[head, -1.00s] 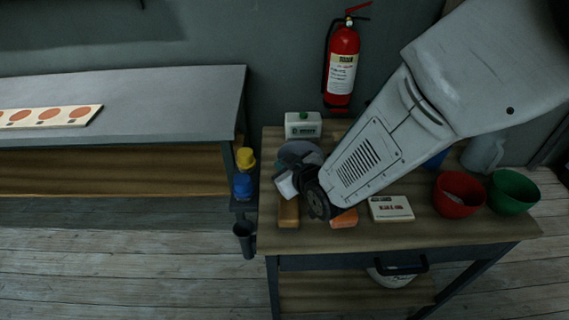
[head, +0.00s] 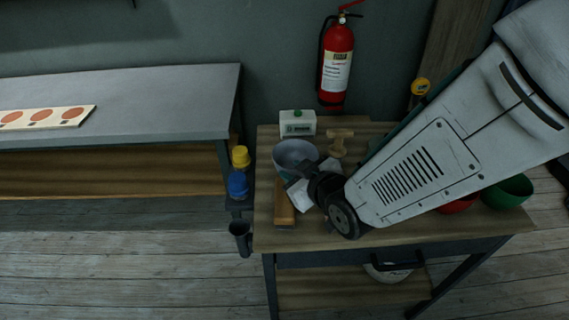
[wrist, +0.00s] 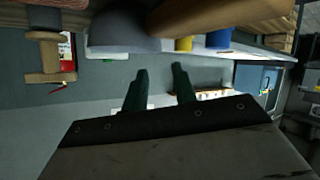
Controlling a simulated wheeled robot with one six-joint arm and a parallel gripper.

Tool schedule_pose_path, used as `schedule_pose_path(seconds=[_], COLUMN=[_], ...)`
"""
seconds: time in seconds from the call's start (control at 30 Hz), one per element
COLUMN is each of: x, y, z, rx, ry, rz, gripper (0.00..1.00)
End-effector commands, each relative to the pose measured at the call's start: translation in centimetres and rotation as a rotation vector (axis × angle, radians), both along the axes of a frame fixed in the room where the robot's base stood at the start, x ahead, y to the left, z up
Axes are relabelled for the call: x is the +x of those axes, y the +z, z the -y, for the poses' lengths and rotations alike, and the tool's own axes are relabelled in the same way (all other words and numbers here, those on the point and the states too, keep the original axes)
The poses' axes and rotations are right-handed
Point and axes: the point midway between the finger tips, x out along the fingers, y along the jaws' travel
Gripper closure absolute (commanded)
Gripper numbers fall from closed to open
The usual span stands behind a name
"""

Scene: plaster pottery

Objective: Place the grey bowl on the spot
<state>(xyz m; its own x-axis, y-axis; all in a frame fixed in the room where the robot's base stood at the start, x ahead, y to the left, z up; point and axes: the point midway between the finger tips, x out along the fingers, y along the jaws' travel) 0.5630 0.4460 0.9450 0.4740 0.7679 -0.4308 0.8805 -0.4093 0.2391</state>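The grey bowl (head: 294,153) stands upright at the back left of the wooden workbench, partly hidden by my gripper (head: 296,176). My gripper is at its near right side; whether they touch I cannot tell. In the wrist view, my gripper's two dark green fingers (wrist: 160,88) are apart with nothing between them. The bowl (wrist: 122,32) shows at the top of this upside-down view, off to the side of the fingers. A pale board (head: 88,115) with reddish-brown round spots (head: 41,115) lies on the grey table at left; its left end is cut off.
A wooden block (head: 284,206) lies just in front of the bowl. A white box with a green top (head: 298,123) and a wooden spool-like piece (head: 341,140) are behind. Yellow (head: 240,157) and blue (head: 237,184) containers hang at the bench's left. The grey table (head: 160,105) is otherwise clear.

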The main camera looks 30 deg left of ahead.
Motion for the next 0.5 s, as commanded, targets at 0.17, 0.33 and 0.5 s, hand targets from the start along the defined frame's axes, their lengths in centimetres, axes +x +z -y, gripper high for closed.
schedule_pose_path(seconds=[0.17,0.33,0.5], x=[-1.3,-1.9,-1.9], y=[1.3,1.7,1.7], z=[2.2,3.0,3.1], rx=[0.001,0.0,0.0], ry=[-0.001,0.0,0.0], rz=[0.0,0.0,0.0], gripper=[0.72,0.72,0.72])
